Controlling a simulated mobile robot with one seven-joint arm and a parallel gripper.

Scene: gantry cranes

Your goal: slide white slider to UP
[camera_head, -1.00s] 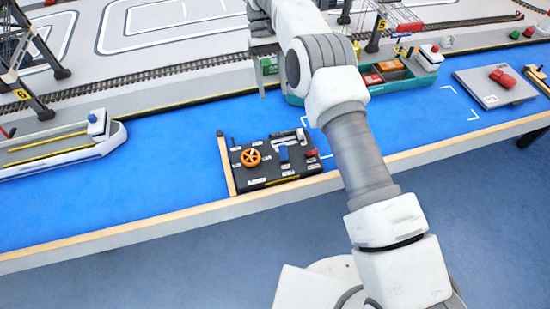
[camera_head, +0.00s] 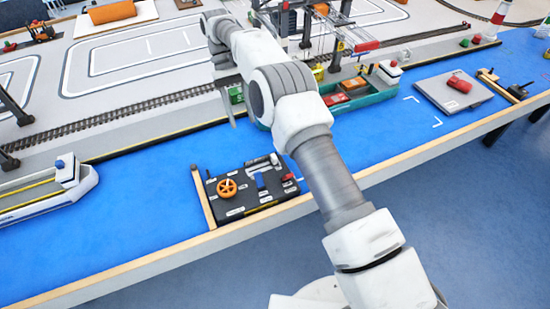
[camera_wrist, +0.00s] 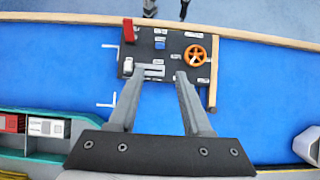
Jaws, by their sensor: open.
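A black control panel (camera_head: 235,205) lies on the blue strip near the table's front edge. It carries an orange wheel (camera_head: 227,188), a blue part (camera_head: 260,181), a red part (camera_head: 288,177) and a light slot at its far edge. In the wrist view the white slider (camera_wrist: 128,66) sits at one end of the pale slot (camera_wrist: 152,70), at the panel's left. The labels are too small to read. My gripper (camera_wrist: 157,75) is open and empty, its fingers pointing toward the panel's slot side. In the head view my gripper (camera_head: 231,108) hangs beyond the panel, apart from it.
A wooden strip (camera_head: 203,197) borders the panel's left side. A teal ship (camera_head: 350,108) with containers stands behind to the right, and a white boat (camera_head: 75,190) lies at left. A grey plate (camera_head: 450,92) lies at far right. Blue surface around the panel is clear.

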